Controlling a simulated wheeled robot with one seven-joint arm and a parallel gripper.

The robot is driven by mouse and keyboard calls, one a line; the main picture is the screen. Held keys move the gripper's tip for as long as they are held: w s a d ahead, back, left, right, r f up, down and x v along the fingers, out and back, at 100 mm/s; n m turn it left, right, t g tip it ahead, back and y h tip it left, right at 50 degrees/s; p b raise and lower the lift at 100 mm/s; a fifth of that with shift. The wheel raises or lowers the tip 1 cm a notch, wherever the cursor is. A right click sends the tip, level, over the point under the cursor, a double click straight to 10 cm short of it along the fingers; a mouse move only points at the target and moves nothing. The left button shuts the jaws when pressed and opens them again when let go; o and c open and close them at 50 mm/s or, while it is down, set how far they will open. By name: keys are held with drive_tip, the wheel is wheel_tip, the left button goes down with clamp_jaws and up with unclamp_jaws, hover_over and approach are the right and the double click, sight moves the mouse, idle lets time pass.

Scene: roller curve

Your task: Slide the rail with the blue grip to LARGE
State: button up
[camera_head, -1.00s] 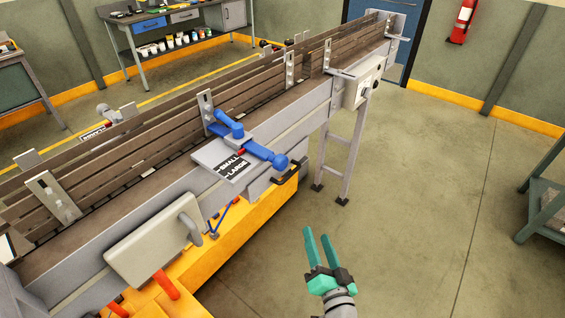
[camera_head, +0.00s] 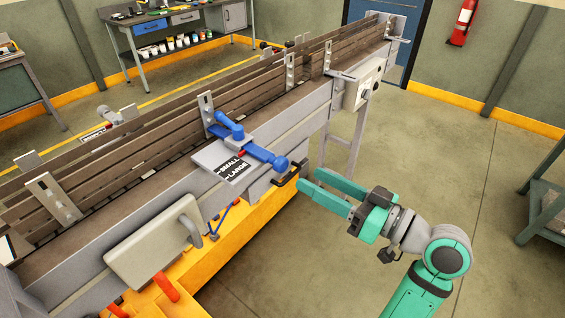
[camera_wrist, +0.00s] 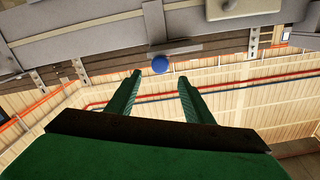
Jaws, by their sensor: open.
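The blue grip (camera_head: 264,156) ends in a round ball and sits on the near side of the conveyor; its ball also shows in the wrist view (camera_wrist: 160,64), just beyond and between my fingertips. A plate under it carries a SMALL/LARGE label (camera_head: 232,170) with a red mark beside the grip. The rail (camera_head: 150,142) is a long brown slatted guide along the conveyor, joined to a bracket by the blue part. My gripper (camera_head: 309,183) is open and empty, to the right of the blue ball and apart from it, pointing at the conveyor.
A black handle (camera_head: 287,175) sticks out below the ball, close to my fingertips. A grey control box (camera_head: 357,92) is farther along the conveyor, and a beige cover (camera_head: 150,245) is nearer. The floor to the right is clear, with a green shelf (camera_head: 545,210) at the edge.

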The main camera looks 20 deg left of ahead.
sight(285, 165)
drive_tip(key=x, duration=1)
drive_tip(key=shift+d, duration=0.1)
clamp_jaws()
